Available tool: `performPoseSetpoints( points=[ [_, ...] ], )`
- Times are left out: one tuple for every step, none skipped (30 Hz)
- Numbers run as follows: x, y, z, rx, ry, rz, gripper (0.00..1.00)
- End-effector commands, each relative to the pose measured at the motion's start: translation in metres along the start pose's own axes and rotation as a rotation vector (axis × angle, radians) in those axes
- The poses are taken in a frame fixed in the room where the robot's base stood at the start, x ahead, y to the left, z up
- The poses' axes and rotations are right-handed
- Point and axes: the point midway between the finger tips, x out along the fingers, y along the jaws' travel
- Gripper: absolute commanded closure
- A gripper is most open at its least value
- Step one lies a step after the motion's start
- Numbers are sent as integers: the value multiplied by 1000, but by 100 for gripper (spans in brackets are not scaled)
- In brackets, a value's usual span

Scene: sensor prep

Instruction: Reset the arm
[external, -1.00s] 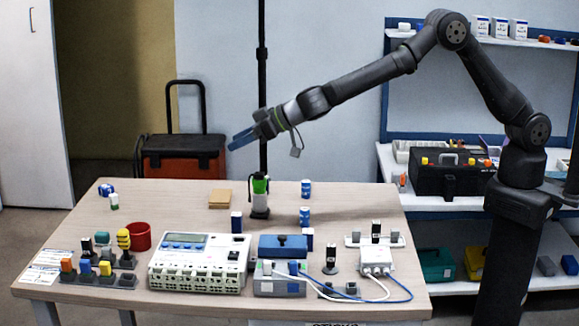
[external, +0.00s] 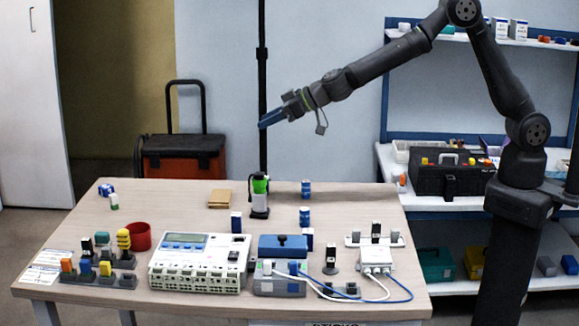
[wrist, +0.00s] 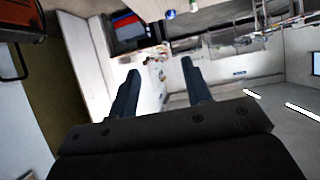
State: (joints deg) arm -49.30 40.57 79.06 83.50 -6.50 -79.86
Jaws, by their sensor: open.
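My gripper (external: 272,118) is in the air above the back part of the table, well clear of everything on it. In the wrist view its two blue fingers (wrist: 160,88) stand apart with nothing between them. The arm reaches in from the right, raised and bent at the elbow. A green-topped bottle (external: 260,195) stands on the table below the gripper.
The table (external: 170,215) carries a white meter unit (external: 200,262), a blue-topped box (external: 283,247), a white socket box (external: 376,260), a red cup (external: 138,237) and colored blocks. A black pole (external: 262,80) stands behind the gripper. Shelves (external: 450,215) stand at the right.

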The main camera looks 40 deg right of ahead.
Motion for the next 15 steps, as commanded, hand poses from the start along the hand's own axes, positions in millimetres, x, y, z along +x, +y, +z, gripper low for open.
performPoseSetpoints(
  points=[
    [-1,2,0,-1,1,0,55],
    [-2,3,1,-2,1,0,55],
    [-2,4,1,-1,1,-1,55],
    [-3,4,2,-2,1,-1,55],
    [-3,5,2,-2,1,-1,55],
    [-3,6,2,-2,0,-2,55],
    [-4,6,3,-3,0,-2,55],
    [-4,7,3,-2,0,-2,55],
    [-4,7,3,-2,0,-2,55],
    [-4,7,3,-2,0,-2,55],
    [-4,7,4,-3,0,-3,55],
    [-4,7,4,-3,0,-3,55],
    [-4,7,4,-3,0,-3,55],
    [-4,7,4,-3,0,-3,55],
    [-4,7,4,-3,0,-3,55]
  ],
)
